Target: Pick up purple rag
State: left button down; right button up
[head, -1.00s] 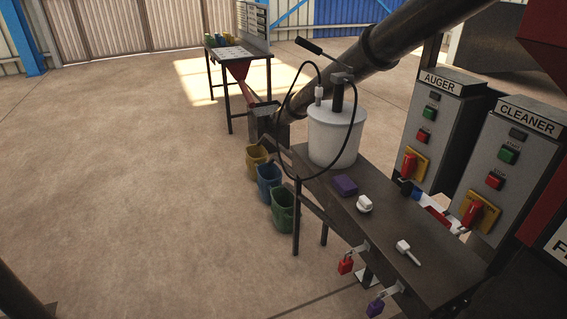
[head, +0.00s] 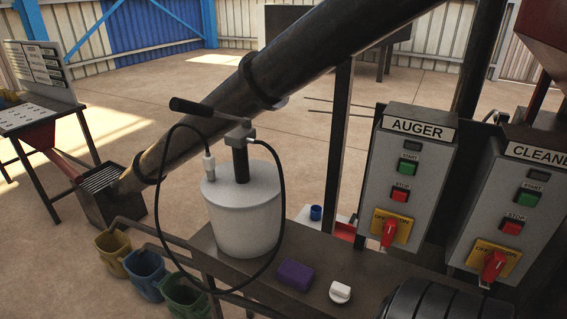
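The purple rag (head: 296,275) is a small folded block lying on the dark bench (head: 345,268). It sits just right of the white grease bucket (head: 245,215) and left of a small white knob-like item (head: 340,291). Nothing covers the rag. Neither of my grippers shows in the head view. A dark ribbed rounded shape stands at the bottom right edge; I cannot tell for sure what it is.
A black hose (head: 283,200) loops around the bucket. The AUGER panel (head: 410,185) and CLEANER panel (head: 515,215) stand at the right. Yellow (head: 112,255), blue (head: 145,275) and green (head: 183,295) buckets hang at the left. Open floor lies behind.

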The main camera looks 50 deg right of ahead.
aim_at(299, 276)
jog(key=i+z, duration=0.25)
jog(key=z, duration=0.2)
jog(key=i+j+z, duration=0.25)
jog(key=z, duration=0.2)
jog(key=i+j+z, duration=0.2)
jog(key=z, duration=0.25)
jog(key=i+j+z, duration=0.15)
jog(key=j+z, duration=0.15)
jog(key=z, duration=0.15)
